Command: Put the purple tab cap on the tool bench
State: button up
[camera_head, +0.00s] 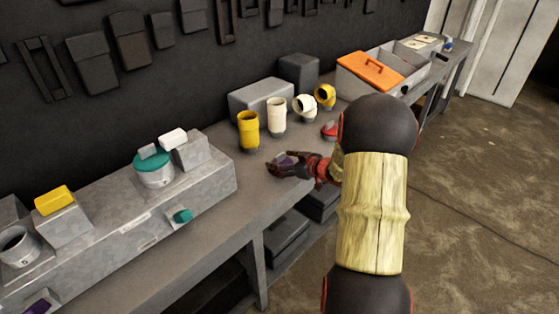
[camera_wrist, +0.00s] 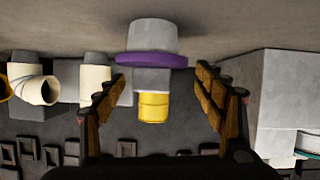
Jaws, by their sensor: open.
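The purple tab cap (camera_wrist: 150,60) is in the middle of the wrist view, which shows the scene upside down. It has a purple flange and a pale grey body, and appears upright on the grey tool bench (camera_head: 258,185). In the head view only a bit of its purple (camera_head: 286,159) shows beside my fingers. My gripper (camera_head: 288,165) is open and low over the bench. In the wrist view its fingers (camera_wrist: 160,78) spread to either side of the cap, with the cap near the tips and no visible grip. The exact gap is hard to tell.
A yellow pipe (camera_head: 248,130) on a grey base stands just beyond the cap, with cream pipes (camera_head: 277,115) and a yellow elbow (camera_head: 324,96) beside it. A red piece (camera_head: 329,131) lies near my wrist. A long metal box (camera_head: 110,235) fills the bench's left; an orange lid (camera_head: 370,71) is far right.

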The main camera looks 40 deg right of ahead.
jog(key=p+v, duration=0.3)
jog(key=v, duration=0.7)
jog(key=w+a+r+h, duration=0.2)
jog(key=w+r+h, duration=0.15)
jog(key=r, duration=0.45)
jog(key=s+a+r+m+g+h, duration=0.2)
jog(key=a+r+g, duration=0.1)
jog(key=a+r, duration=0.55)
jog(key=s+a+f+g+y, duration=0.1)
jog(key=s+a+g+y, duration=0.1)
jog(key=s+a, duration=0.9)
jog(key=s+a+f+g+y, duration=0.1)
jog(key=s+a+g+y, duration=0.1)
jog(key=s+a, duration=0.9)
jog(key=a+y, duration=0.1)
jog(key=a, duration=0.4)
jog(key=shift+n+g, duration=0.3)
